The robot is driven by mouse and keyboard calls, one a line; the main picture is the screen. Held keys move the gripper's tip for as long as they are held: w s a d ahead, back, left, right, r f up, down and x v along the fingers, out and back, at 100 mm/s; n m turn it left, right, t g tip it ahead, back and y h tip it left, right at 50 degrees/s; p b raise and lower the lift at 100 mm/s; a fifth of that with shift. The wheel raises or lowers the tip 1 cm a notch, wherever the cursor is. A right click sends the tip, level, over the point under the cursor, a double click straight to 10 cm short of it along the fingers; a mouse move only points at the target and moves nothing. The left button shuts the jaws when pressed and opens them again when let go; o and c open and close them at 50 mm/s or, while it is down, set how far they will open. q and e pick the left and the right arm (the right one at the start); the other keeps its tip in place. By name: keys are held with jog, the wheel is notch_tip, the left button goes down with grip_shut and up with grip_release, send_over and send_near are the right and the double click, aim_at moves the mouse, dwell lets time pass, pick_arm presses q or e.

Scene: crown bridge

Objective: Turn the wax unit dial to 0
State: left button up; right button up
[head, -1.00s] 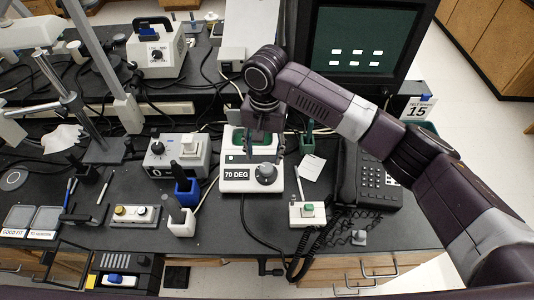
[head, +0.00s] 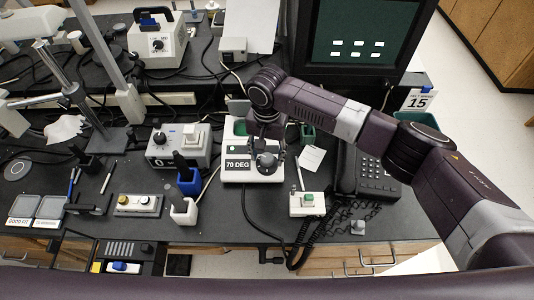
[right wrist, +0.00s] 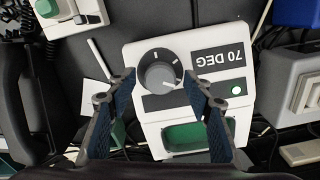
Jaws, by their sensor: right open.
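The wax unit (head: 238,172) is a white box with a "70 DEG" label on the dark bench. Its round grey dial (right wrist: 160,74) has a dark skirt and a pale pointer mark. In the head view the dial (head: 266,164) is partly covered by my right gripper (head: 268,150). In the right wrist view the open fingers of the right gripper (right wrist: 158,88) are on either side of the dial, apart from it. A green-lined well (right wrist: 185,136) is in the unit's top. My left gripper is not in view.
A black telephone (head: 366,178) and a small white box with a green button (head: 308,202) stand to the right. Blue and white holders (head: 188,182) and a grey control box (head: 178,150) stand to the left. A monitor (head: 352,45) is behind.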

jog(key=c, duration=1.2)
jog(key=shift+o, duration=0.2)
